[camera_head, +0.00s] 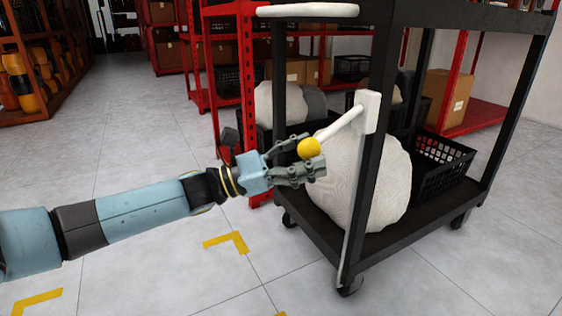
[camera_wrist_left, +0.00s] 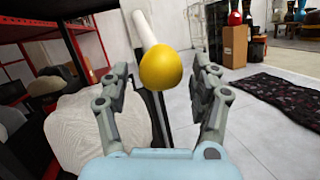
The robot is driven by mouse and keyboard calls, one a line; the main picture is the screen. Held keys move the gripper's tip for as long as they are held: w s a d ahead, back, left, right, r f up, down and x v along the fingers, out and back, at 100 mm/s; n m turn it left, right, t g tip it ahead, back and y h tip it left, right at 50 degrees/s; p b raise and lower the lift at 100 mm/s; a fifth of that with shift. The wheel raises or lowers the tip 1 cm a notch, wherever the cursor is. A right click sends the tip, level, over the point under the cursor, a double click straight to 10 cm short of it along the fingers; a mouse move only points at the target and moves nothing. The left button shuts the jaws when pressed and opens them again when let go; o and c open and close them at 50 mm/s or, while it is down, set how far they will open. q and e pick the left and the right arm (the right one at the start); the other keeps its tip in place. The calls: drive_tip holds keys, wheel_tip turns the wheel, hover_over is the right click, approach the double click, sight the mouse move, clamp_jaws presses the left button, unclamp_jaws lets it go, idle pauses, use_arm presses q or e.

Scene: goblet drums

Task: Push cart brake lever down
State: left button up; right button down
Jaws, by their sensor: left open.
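The brake lever (camera_head: 342,126) is a white rod that slants down and left from a white mount (camera_head: 368,111) on the black post of the cart (camera_head: 352,250). It ends in a yellow ball knob (camera_head: 309,148). My left gripper (camera_head: 306,157) is open at the knob, with its fingers on either side. In the left wrist view the yellow knob (camera_wrist_left: 161,68) sits between the two spread fingers, with the white rod (camera_wrist_left: 144,28) behind it. I cannot tell whether a finger touches the knob. My right gripper is not in view.
The cart carries large whitish sacks (camera_head: 386,184) and a black crate (camera_head: 440,158) on its lower shelf. Red shelving (camera_head: 246,75) stands behind. The grey floor left of the cart is open, with yellow corner marks (camera_head: 238,241). A patterned rug (camera_wrist_left: 285,97) shows in the wrist view.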

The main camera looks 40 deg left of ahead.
use_arm(q)
drive_tip(key=v, duration=1.1)
drive_tip(key=shift+w, duration=0.1)
